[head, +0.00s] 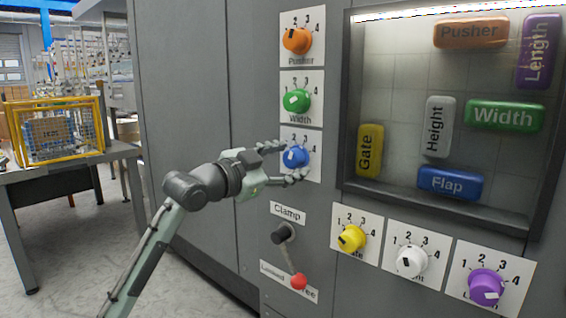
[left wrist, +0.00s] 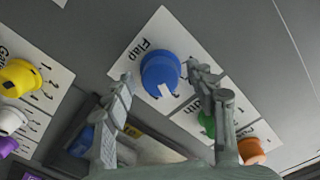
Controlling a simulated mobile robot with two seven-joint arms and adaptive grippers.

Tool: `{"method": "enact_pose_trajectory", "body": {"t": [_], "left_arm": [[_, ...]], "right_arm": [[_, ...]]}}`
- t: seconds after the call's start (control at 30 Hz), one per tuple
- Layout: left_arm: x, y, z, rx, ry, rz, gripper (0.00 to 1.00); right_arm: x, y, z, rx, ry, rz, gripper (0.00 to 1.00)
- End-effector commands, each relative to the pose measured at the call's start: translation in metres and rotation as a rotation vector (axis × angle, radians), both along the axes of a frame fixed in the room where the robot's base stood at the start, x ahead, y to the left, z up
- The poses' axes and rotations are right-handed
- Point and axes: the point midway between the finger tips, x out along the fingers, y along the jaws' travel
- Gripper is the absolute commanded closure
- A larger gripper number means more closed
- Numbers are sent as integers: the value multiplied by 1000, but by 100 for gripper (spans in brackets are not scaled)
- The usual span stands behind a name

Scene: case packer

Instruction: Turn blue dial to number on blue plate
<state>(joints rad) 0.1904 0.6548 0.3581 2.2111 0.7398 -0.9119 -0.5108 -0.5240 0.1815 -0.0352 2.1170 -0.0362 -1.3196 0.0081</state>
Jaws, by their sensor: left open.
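The blue dial (head: 295,157) sits on a white card on the grey panel, below the green dial. It also shows in the left wrist view (left wrist: 160,70), on the card lettered "Flap", with a white pointer mark on its face. My left gripper (head: 294,160) is open, with one finger on each side of the blue dial; I cannot tell whether they touch it. The fingers partly hide the card and its numbers. The blue plate (head: 450,183) lettered "Flap" lies low behind the window; I can read no number on it. My right gripper is out of view.
Orange (head: 296,40) and green (head: 296,101) dials are above the blue one. A clamp lever with a red knob (head: 299,282) is below. Yellow (head: 352,238), white (head: 411,260) and purple (head: 486,287) dials line the lower right. A framed window (head: 345,100) stands right.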

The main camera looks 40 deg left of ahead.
Motion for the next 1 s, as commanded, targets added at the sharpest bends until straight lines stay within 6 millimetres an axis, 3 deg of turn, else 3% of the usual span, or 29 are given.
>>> {"method": "enact_pose_trajectory", "body": {"t": [0.17,0.6,0.8,1.0], "left_arm": [[-17,2,-1,2,2,2,44],[-103,10,1,1,3,1,44],[-118,11,2,0,1,-1,44],[-119,12,2,0,1,-1,44]], "right_arm": [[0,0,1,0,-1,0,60],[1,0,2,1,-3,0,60],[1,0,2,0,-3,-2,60],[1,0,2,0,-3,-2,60]]}}
